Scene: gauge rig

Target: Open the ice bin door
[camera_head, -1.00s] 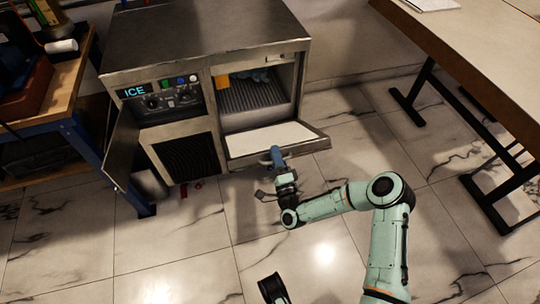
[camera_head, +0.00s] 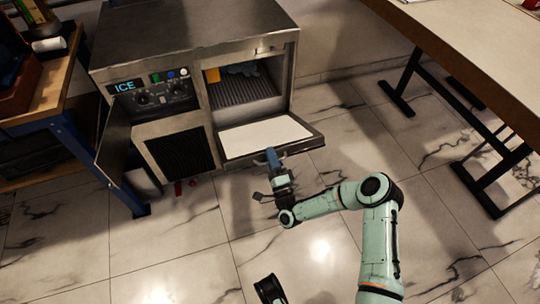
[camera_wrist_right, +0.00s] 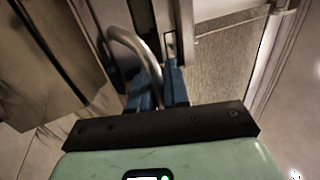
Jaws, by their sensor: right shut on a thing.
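The ice bin door (camera_head: 262,138) is hinged at its lower edge and folded well down, with its white inner panel facing up. The bin opening (camera_head: 245,89) above it is uncovered, with a ridged grey interior. My right gripper (camera_head: 272,158) is at the door's outer edge, shut on the curved metal door handle. In the right wrist view the handle (camera_wrist_right: 140,48) loops up from between the blue fingers (camera_wrist_right: 158,92). The fingers hide part of the handle.
The ice machine (camera_head: 190,45) has a lit ICE panel and an open side flap (camera_head: 114,140) at its left. A blue-legged workbench (camera_head: 70,150) stands left; a table (camera_head: 460,45) stands right.

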